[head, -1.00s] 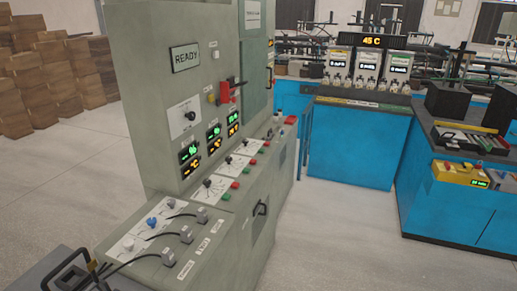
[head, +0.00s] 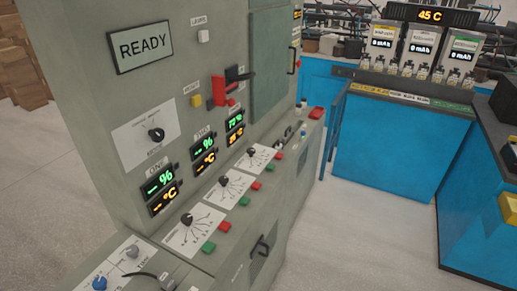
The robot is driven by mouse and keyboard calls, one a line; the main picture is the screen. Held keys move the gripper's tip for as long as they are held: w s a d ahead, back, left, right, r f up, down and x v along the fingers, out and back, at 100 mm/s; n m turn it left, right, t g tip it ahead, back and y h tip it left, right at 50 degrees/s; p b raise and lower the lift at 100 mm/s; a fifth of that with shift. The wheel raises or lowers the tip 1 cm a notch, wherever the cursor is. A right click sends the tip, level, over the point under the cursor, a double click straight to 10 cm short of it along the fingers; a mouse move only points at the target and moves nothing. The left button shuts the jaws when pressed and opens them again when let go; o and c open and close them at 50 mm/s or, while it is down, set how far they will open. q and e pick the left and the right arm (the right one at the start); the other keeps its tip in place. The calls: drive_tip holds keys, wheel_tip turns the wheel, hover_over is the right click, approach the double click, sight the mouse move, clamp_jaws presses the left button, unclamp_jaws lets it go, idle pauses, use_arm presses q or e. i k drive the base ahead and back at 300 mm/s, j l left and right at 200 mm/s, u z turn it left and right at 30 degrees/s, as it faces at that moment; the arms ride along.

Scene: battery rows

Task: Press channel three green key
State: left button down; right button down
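A grey-green control cabinet (head: 95,95) fills the left and middle. Its sloped ledge carries three white dial plates in a row, each with a green key and a red key beside it. The farthest plate (head: 256,155) has a green key (head: 269,168) and a red key (head: 279,155). The middle row has a green key (head: 244,201), and the nearest row a green key (head: 208,247). Paired displays above are labelled ONE (head: 160,190) and TWO (head: 203,151); the third pair's (head: 235,126) label is too small to read. Neither gripper is in view.
A READY screen (head: 141,46), a mode knob (head: 156,134) and a red lever switch (head: 219,90) sit on the upright panel. A blue bench (head: 395,150) stands at the back right. The pale floor (head: 350,240) right of the cabinet is clear.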

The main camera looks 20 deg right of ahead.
sight(270, 166)
drive_tip(key=i+l+u, duration=0.1)
drive_tip(key=i+l, duration=0.15)
drive_tip(key=i+l+u, duration=0.15)
drive_tip(key=l, duration=0.35)
drive_tip(key=i+l+u, duration=0.1)
drive_tip(key=i+l, duration=0.25)
